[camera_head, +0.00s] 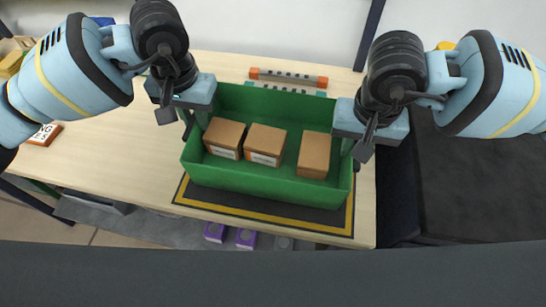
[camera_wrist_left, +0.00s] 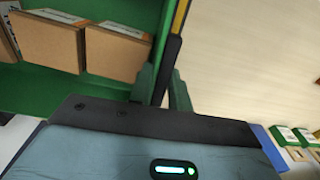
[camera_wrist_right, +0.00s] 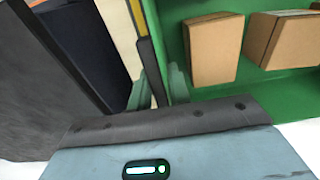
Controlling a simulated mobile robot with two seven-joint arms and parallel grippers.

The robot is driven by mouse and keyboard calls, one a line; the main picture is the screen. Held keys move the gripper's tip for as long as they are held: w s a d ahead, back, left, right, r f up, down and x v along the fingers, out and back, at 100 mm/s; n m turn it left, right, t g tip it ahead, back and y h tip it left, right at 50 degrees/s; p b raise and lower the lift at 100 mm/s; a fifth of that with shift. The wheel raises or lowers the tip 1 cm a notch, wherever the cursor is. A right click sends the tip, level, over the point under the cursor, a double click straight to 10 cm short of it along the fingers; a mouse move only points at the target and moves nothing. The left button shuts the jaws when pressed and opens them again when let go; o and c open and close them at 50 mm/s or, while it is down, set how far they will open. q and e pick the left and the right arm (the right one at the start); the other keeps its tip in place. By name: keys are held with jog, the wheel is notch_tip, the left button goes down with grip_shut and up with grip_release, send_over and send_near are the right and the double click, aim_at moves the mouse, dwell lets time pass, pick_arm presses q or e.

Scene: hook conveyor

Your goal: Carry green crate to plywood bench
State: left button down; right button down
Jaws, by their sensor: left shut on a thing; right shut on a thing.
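The green crate (camera_head: 264,198) holds three brown cardboard boxes and sits over a dark mat with a yellow border (camera_head: 180,193) on the plywood bench (camera_head: 120,165). I cannot tell whether its base touches the mat. My left gripper (camera_head: 190,122) is shut on the crate's left end wall. My right gripper (camera_head: 350,150) is shut on its right end wall. The left wrist view shows the left fingers (camera_wrist_left: 162,88) at the wall, with boxes inside the crate (camera_wrist_left: 112,88). The right wrist view shows the right fingers (camera_wrist_right: 166,85) at the crate wall (camera_wrist_right: 176,50).
An orange-ended tool (camera_head: 288,77) lies behind the crate. An orange-and-white label block (camera_head: 45,134) lies at the bench's left. Purple items (camera_head: 230,235) show below the front edge. A dark surface (camera_head: 470,185) stands right of the bench.

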pick_arm(q)
jog(key=shift+f, duration=0.6)
pick_arm(e)
jog(key=shift+f, duration=0.55)
pick_arm(q)
jog(key=c, duration=1.7)
grip_release()
pick_arm(e)
jog(key=c, duration=1.7)
grip_release()
pick_arm(q)
jog(key=o, duration=0.4)
jog(key=shift+r, duration=0.1)
pick_arm(e)
jog(key=o, duration=0.4)
jog(key=shift+s, duration=0.1)
pick_arm(q)
notch_tip(320, 180, up, 12)
jog(key=shift+s, duration=0.4)
pick_arm(e)
notch_tip(320, 180, up, 12)
jog(key=shift+s, duration=0.35)
